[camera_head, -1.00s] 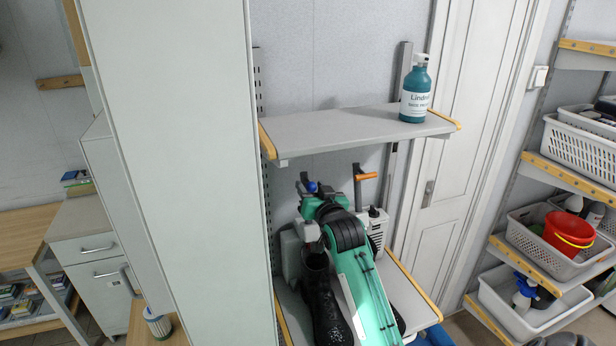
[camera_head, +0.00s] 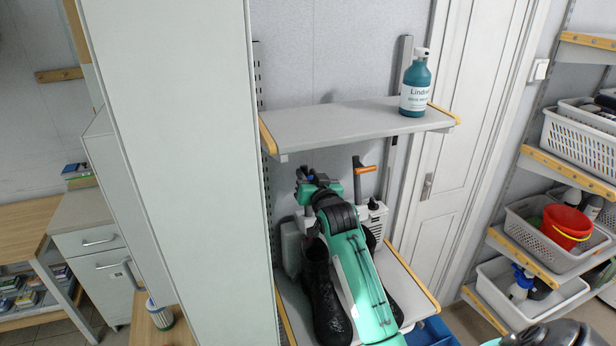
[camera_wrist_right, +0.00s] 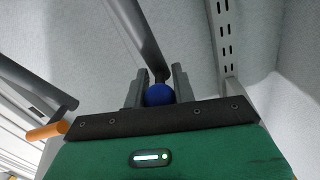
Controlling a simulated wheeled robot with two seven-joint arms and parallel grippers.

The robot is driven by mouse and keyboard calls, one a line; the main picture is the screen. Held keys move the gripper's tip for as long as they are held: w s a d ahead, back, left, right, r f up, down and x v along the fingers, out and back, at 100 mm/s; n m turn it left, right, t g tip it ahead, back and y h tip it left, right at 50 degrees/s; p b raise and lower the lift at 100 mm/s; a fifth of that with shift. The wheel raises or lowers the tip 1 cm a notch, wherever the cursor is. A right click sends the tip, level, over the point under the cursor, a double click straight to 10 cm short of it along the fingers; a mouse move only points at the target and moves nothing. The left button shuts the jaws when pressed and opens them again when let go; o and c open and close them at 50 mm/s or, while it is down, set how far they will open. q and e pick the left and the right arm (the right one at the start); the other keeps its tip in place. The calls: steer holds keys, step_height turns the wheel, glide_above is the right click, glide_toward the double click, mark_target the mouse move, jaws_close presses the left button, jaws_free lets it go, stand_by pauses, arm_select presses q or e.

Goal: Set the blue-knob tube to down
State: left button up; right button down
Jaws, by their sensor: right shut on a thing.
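The blue knob (camera_wrist_right: 158,95) sits between the two grey fingers of my right gripper (camera_wrist_right: 157,88) in the right wrist view. The fingers are shut on it. A grey tube (camera_wrist_right: 137,42) runs up from the knob in that view. In the head view my right gripper (camera_head: 306,177) is below the upper shelf, at the back of the lower one. There the knob and its tube are largely hidden by the gripper. A tube with an orange handle (camera_head: 365,169) stands to its right and also shows in the wrist view (camera_wrist_right: 47,131). My left gripper is not in view.
The upper shelf (camera_head: 350,125) holds a teal bottle (camera_head: 415,85) and lies just above my right gripper. Black boots (camera_head: 325,295) stand on the lower shelf (camera_head: 405,285) beside my right arm. A tall white cabinet (camera_head: 175,150) closes off the left.

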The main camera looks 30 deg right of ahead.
mark_target(311, 219)
steer(key=f+b, duration=0.1)
steer(key=f, duration=0.2)
steer(key=s+f+b, duration=0.1)
steer(key=f+b, duration=0.1)
steer(key=s+f+b, duration=0.1)
steer(key=f, duration=0.2)
steer(key=shift+s+a+f, duration=0.25)
steer(key=shift+a+f, duration=0.05)
steer(key=shift+f, duration=0.05)
steer(key=c, duration=1.2)
jaws_free()
steer(key=shift+o, duration=0.2)
steer(key=shift+s, duration=0.1)
steer(key=shift+s+a+b, duration=0.1)
steer(key=shift+s+b, duration=0.15)
steer(key=shift+b, duration=0.1)
steer(key=b+v, duration=0.4)
steer(key=v, duration=0.9)
